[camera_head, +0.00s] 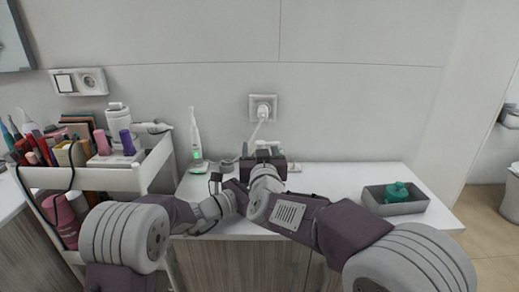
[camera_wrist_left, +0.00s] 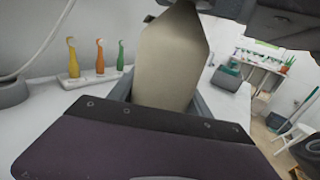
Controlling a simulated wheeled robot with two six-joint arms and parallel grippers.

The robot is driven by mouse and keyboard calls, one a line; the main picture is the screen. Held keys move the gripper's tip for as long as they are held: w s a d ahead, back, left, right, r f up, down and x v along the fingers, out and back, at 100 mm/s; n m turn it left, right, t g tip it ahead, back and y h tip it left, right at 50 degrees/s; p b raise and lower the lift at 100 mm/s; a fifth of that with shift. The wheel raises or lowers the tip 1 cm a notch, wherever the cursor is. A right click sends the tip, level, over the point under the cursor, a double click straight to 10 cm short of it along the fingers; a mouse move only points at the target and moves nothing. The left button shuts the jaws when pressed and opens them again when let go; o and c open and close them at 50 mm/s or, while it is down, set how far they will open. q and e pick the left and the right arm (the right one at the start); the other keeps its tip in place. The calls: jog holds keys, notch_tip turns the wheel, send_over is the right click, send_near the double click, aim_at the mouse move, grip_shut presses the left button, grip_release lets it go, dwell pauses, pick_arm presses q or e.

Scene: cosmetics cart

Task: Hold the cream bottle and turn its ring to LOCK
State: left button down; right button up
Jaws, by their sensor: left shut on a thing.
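The cream bottle (camera_wrist_left: 172,62) is large in the left wrist view, a beige body slightly tilted in the picture. My left gripper (camera_wrist_left: 165,98) is shut on it, with a finger at each side. The top of the bottle runs up to dark gripper parts of my right arm (camera_wrist_left: 265,18) at the upper edge, so its ring and any LOCK mark are hidden. In the head view my right gripper (camera_head: 270,159) is a dark block above the counter, and the arms hide most of the bottle. I cannot tell whether the right gripper is open or touches the ring.
A grey tray (camera_head: 410,208) with a teal bottle (camera_head: 396,192) stands on the counter's right. An electric toothbrush (camera_head: 195,135) stands at the back left. A crowded cart (camera_head: 105,178) is at the left. Several small brushes (camera_wrist_left: 99,58) stand behind. The counter (camera_head: 330,180) is clear right of centre.

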grip_shut()
jog(key=shift+r, duration=0.1)
jog(key=shift+a+n+y, duration=0.1)
jog(key=shift+n+y, duration=0.2)
jog(key=shift+y, duration=0.2)
jog(key=n+g+y, duration=0.1)
jog(key=y, duration=0.1)
jog(key=n+g+y, duration=0.1)
jog(key=n+y, duration=0.1)
jog(key=y, duration=0.1)
jog(key=a+n+g+y, duration=0.1)
jog(key=n+y, duration=0.1)
jog(key=shift+s+r+y, duration=0.15)
jog(key=shift+y, duration=0.15)
jog(key=n+y, duration=0.1)
jog(key=n+g+y, duration=0.1)
jog(key=g, duration=0.1)
jog(key=shift+s+a+n+y, duration=0.25)
jog(key=shift+a+n+y, duration=0.05)
jog(key=shift+n+y, duration=0.1)
jog(key=shift+s+a+n+g+y, duration=0.15)
jog(key=shift+n+g+y, duration=0.3)
jog(key=shift+g, duration=0.35)
jog(key=shift+s, duration=0.1)
